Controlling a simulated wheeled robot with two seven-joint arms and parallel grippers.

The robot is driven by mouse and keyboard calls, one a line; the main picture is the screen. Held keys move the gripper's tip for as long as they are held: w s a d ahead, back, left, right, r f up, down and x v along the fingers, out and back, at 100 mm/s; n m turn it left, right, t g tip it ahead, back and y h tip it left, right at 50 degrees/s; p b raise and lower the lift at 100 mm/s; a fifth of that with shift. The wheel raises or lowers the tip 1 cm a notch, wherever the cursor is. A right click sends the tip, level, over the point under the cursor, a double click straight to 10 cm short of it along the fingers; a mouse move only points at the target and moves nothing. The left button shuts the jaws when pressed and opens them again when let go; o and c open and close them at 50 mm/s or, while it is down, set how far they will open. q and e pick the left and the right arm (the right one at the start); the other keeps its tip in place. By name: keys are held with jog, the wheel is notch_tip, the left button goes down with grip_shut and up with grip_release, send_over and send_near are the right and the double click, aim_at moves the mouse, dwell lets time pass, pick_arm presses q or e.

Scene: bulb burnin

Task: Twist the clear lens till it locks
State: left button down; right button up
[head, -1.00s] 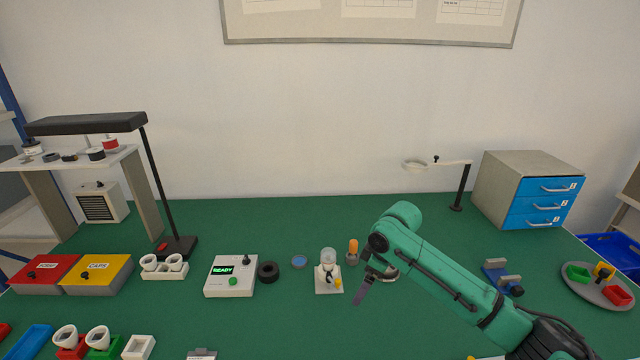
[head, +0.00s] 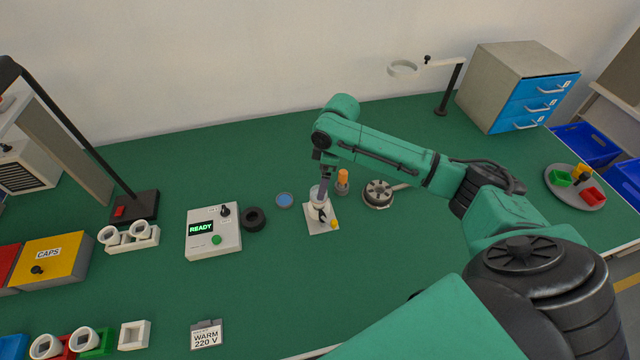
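The clear lens (head: 315,194) sits on top of a small fixture with a white square base (head: 322,222) near the middle of the table. My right gripper (head: 321,192) points down right at the lens, with its fingers over it. The fingers and wrist partly hide the lens, so I cannot tell whether they grip it or how it is seated. My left gripper is not in view.
An orange-topped piece (head: 342,181) and a round metal part (head: 378,193) stand close by on the right. A blue disc (head: 285,200), a black ring (head: 253,219) and a box reading READY (head: 213,233) lie to the left.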

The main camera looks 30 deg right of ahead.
jog(key=f, duration=0.3)
jog(key=w+f, duration=0.1)
jog(key=f, duration=0.1)
jog(key=shift+a+f, duration=0.2)
jog(key=shift+a, duration=0.1)
jog(key=shift+f, duration=0.25)
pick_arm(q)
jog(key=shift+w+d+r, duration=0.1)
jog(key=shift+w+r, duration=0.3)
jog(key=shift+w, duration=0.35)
pick_arm(e)
jog(key=shift+s, duration=0.1)
jog(key=shift+c, duration=0.3)
jog(key=c, duration=1.3)
pick_arm(q)
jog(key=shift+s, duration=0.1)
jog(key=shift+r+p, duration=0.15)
jog(key=shift+p, duration=0.2)
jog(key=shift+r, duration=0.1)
